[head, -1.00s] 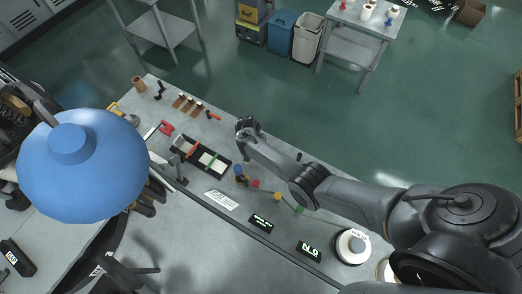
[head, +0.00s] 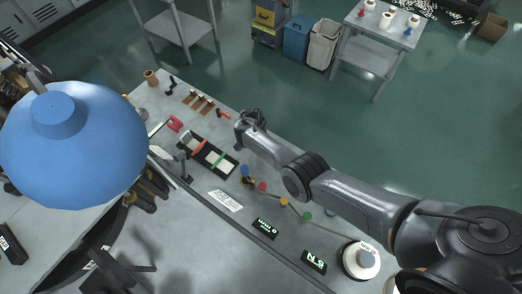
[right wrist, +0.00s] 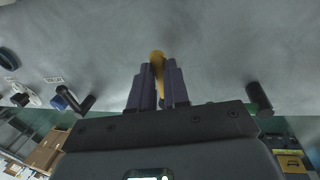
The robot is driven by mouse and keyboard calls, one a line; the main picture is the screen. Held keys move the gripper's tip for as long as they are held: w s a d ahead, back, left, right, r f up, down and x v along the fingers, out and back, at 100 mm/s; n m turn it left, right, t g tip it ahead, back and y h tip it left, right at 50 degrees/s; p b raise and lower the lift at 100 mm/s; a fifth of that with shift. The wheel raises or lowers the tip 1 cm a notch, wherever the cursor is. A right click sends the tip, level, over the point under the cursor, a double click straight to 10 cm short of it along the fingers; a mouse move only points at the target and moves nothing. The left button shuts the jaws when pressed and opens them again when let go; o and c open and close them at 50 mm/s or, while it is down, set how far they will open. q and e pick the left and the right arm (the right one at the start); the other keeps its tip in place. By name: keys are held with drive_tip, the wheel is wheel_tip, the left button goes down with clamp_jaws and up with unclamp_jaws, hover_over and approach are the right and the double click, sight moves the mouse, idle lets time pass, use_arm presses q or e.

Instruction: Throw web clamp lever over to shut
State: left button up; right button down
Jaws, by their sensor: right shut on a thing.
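My right gripper (head: 251,118) is at the table's far edge in the head view, with its fingertips hard to make out. In the right wrist view, its dark purple fingers (right wrist: 159,88) are shut on a slim yellow handle (right wrist: 157,62), which sticks out beyond them against the grey tabletop. I cannot tell from its visible part whether this is the web clamp lever; its lower part is hidden. My left gripper is not in view.
A large blue dome (head: 70,150) blocks the left side. Coloured rollers, among them a red one (head: 262,187), run toward a white roll (head: 361,259). A red-handled tool (head: 222,114) lies near the gripper.

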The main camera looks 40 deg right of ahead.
idle(0.3)
drive_tip(key=c, duration=1.2)
unclamp_jaws()
drive_tip(key=shift+o, duration=0.5)
wheel_tip(320, 180, up, 11)
drive_tip(key=w+p, duration=0.2)
drive_tip(key=p, duration=0.1)
drive_tip(key=shift+a+f+p, duration=0.2)
drive_tip(key=shift+a+p, duration=0.05)
drive_tip(key=shift+p, duration=0.1)
